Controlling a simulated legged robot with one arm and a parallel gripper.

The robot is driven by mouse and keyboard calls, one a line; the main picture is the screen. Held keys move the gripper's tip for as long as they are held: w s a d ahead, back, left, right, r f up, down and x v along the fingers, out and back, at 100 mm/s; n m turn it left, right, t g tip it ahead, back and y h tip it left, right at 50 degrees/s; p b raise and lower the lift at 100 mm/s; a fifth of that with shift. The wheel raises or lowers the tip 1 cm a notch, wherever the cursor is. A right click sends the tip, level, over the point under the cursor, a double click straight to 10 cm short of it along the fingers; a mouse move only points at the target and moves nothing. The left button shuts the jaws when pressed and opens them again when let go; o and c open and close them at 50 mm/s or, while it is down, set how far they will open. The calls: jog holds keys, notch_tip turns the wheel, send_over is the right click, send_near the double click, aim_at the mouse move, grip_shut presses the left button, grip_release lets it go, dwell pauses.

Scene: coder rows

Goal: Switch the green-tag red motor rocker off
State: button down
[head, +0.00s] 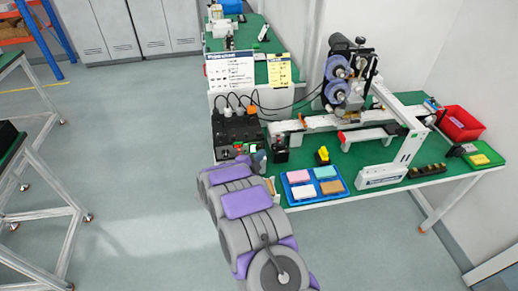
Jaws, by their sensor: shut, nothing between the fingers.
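A black control box (224,131) with several plugs and cables on top stands at the near left corner of the green table. Its front edge carries a small red spot (238,147), which looks like the red rocker, and a lit green spot (253,148) just to its right. Which way the rocker is tipped is too small to tell. My grey and purple arm reaches up from the bottom to this corner. My gripper (259,157) appears small and shut, close to the front of the box by the green spot. Whether it touches the box cannot be told.
A blue tray (290,199) with coloured blocks lies right of my arm. A labelling machine with purple reels (337,80) stands behind it. A red bin (460,126) is at far right. White sign (231,70) stands behind the box.

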jog(key=shift+s+f, duration=0.1)
jog(key=shift+s, duration=0.05)
jog(key=s+b, duration=0.1)
jog(key=s+d, duration=0.1)
jog(key=s, duration=0.1)
jog(key=s+b, duration=0.1)
jog(key=shift+s+d+f+b, duration=0.2)
jog(key=shift+s+f+b, duration=0.1)
jog(key=shift+f, duration=0.05)
dwell(0.6)
